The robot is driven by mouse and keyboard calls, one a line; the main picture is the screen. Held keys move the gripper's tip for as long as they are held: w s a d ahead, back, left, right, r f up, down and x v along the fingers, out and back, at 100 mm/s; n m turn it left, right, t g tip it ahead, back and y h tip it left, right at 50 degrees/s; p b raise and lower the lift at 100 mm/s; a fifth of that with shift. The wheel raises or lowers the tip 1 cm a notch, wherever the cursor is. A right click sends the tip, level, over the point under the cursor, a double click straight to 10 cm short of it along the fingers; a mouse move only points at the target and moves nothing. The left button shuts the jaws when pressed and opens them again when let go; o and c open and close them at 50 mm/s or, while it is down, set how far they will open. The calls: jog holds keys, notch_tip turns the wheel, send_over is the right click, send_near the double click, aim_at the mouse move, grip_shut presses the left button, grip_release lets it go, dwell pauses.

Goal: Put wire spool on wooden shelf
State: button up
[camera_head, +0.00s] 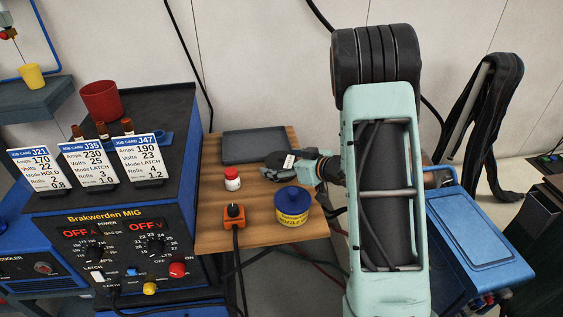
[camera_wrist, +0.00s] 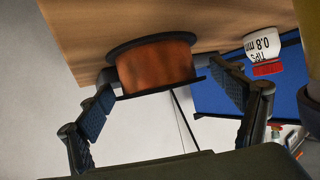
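The wire spool (camera_wrist: 155,65) has copper-coloured wire between black flanges. In the wrist view it stands against the wooden shelf (camera_wrist: 215,15) and seems to rest on it. My gripper (camera_wrist: 163,70) has one finger on each side of the spool. The left fingertip is close against the spool's edge, and a narrow gap shows beside the right fingertip. In the head view my gripper (camera_head: 285,172) is over the back right part of the wooden shelf (camera_head: 212,225), and the spool's dark top (camera_head: 279,158) is partly hidden by it.
A grey tray (camera_head: 254,145) lies behind. The blue welder (camera_head: 130,225) stands left, a blue case (camera_head: 480,235) right.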

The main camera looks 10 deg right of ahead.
jog(key=shift+r, duration=0.25)
jog(key=p+v, duration=0.2)
jog(key=v, duration=1)
jog(key=shift+f, duration=0.1)
